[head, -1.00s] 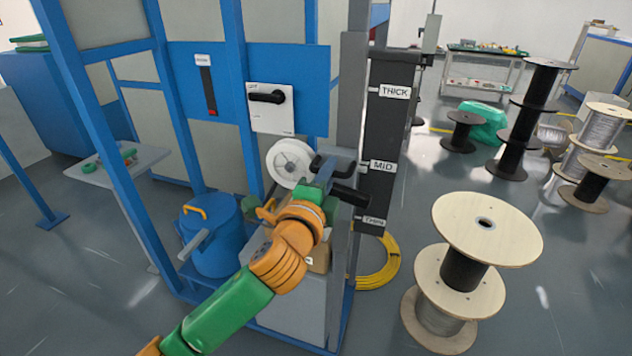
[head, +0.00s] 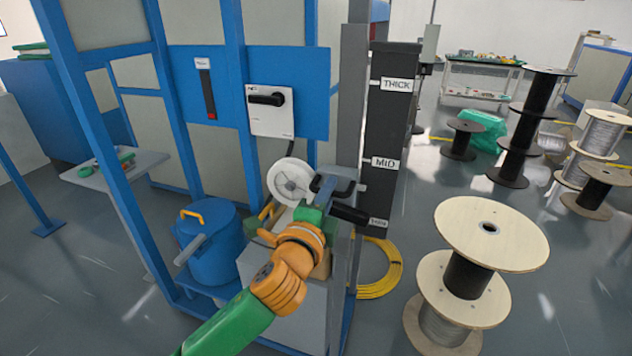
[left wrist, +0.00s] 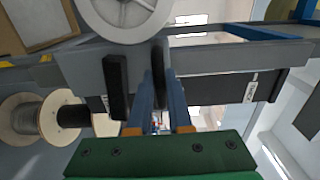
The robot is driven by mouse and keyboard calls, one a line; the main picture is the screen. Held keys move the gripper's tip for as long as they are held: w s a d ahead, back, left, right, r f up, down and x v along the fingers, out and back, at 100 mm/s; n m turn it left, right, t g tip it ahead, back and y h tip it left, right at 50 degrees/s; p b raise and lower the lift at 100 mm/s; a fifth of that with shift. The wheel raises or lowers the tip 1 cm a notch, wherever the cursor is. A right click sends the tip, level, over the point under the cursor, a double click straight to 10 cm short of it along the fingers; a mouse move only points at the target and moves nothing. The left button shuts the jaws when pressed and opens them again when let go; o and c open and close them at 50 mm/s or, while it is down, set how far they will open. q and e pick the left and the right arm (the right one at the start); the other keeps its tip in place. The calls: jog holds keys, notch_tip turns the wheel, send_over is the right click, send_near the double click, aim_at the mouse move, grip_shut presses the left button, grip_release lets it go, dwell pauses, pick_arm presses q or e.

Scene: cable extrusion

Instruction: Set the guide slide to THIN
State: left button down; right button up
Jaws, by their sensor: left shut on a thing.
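The guide slide carries a white grooved wheel (head: 290,181), a black handle (head: 338,188) and a black pointer block (head: 350,214). The dark scale board (head: 391,130) behind it has the labels THICK (head: 398,84), MID (head: 385,162) and THIN (head: 378,222). The pointer block is well below MID and close to the THIN label, slightly above its middle. My left gripper (head: 323,192) is shut on the handle. In the left wrist view its blue fingers (left wrist: 160,88) meet on the handle (left wrist: 158,65), beside the pointer block (left wrist: 117,88) and wheel (left wrist: 126,12). My right gripper is out of view.
A grey post (head: 352,110) and blue frame (head: 235,90) stand around the slide. A black switch (head: 268,98) is on the panel above. A blue drum (head: 212,245) stands left, cable spools (head: 489,232) stand right, and a yellow cable coil (head: 382,280) lies on the floor.

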pick_arm(q)
notch_tip(320, 180, down, 9)
jog(key=b, duration=0.6)
jog(key=c, duration=0.7)
grip_release()
jog(key=shift+r, duration=0.1)
jog(key=p+v, duration=0.3)
jog(key=v, duration=0.5)
jog(key=shift+r, duration=0.1)
